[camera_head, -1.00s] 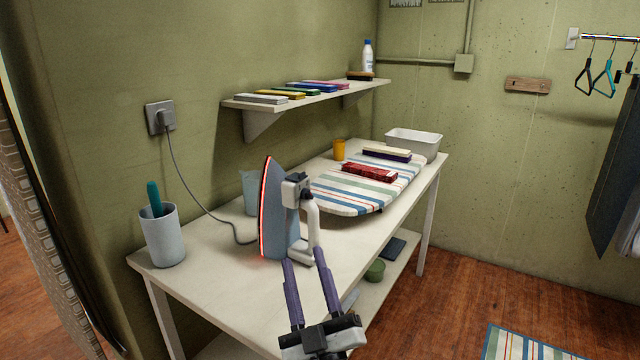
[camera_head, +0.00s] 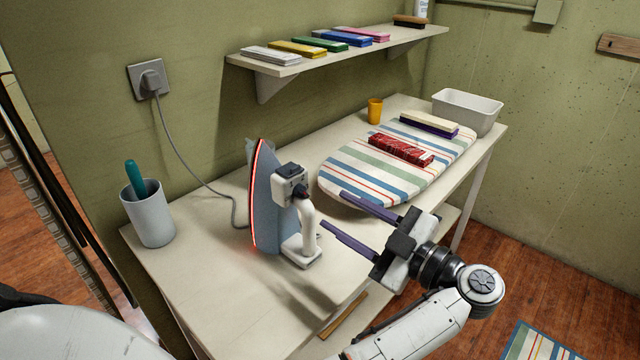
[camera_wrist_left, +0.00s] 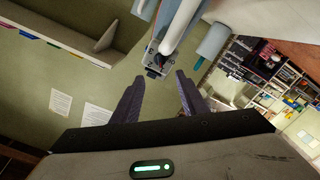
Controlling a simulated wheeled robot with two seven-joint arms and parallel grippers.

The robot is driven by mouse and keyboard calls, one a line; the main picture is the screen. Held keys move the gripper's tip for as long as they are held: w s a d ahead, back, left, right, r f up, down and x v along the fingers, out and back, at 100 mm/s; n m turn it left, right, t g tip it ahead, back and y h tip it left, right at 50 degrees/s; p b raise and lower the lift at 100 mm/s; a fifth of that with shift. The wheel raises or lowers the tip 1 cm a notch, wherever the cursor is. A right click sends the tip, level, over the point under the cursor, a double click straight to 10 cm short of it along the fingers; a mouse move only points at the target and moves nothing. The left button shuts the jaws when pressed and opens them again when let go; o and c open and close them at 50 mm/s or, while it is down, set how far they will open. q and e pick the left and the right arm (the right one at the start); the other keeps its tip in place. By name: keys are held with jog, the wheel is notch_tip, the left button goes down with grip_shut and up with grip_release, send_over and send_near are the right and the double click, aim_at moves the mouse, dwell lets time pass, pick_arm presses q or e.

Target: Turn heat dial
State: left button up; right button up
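The iron (camera_head: 266,205) stands upright on its heel on the white table, its soleplate edge glowing red. Its white handle (camera_head: 308,222) faces right. A grey-white block with a dark dial (camera_head: 301,191) sits at the handle's top; the dial's marks are too small to read. My left gripper (camera_head: 333,209) is open and empty, just right of the handle, fingers pointing left toward the iron and apart from it. In the left wrist view, the iron's dial block (camera_wrist_left: 157,60) appears beyond and between the open fingertips (camera_wrist_left: 160,75). My right gripper is not in view.
A grey cup (camera_head: 150,222) with a teal-handled item stands left. The iron's cord runs to a wall outlet (camera_head: 150,79). A shelf (camera_head: 290,68) overhangs the back. The front tabletop is clear.

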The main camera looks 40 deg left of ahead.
aim_at(303, 193)
pick_arm(q)
jog(key=a+p, duration=0.1)
jog(key=a, duration=0.6)
jog(key=shift+w+a+r, duration=0.1)
jog(key=shift+w+a, duration=0.05)
jog(key=shift+a, duration=0.1)
jog(key=shift+a+p, duration=0.3)
jog(key=shift+a, duration=0.1)
jog(key=shift+w+a, duration=0.1)
jog(key=shift+a, duration=0.1)
grip_shut()
jog(key=shift+f+n+b, duration=0.3)
jog(key=shift+n+b, duration=0.2)
jog(key=shift+n, duration=0.1)
jog(key=shift+r, duration=0.15)
grip_release()
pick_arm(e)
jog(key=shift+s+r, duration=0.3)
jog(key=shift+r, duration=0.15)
